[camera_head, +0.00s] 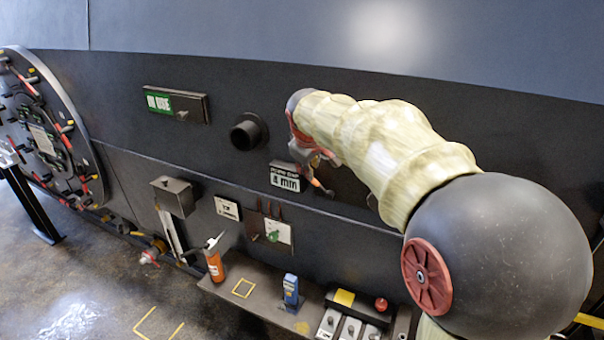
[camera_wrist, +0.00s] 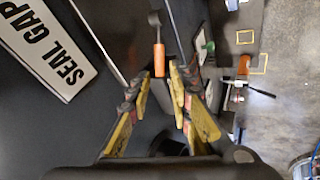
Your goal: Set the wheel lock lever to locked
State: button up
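A lever with an orange grip (camera_wrist: 159,60) and a grey pivot shows in the wrist view, just beyond the fingertips. It looks like the wheel lock lever, but I see no label on it. My gripper (camera_wrist: 160,88) has its yellow-padded fingers apart with a gap between them. The orange grip lines up with this gap, and no finger clearly touches it.
A black round stub (camera_head: 248,132) and a green-labelled box (camera_head: 176,104) are on the wall to the left. Below, a ledge holds an orange tube (camera_head: 214,264), a blue device (camera_head: 290,290) and a switch panel (camera_head: 345,320). A round hatch (camera_head: 45,135) is at far left.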

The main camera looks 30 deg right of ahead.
aim_at(317, 184)
jog(key=p+x, duration=0.1)
jog(key=x, duration=0.7)
jog(key=shift+r, duration=0.1)
jog(key=c, duration=0.3)
grip_shut()
dwell(0.3)
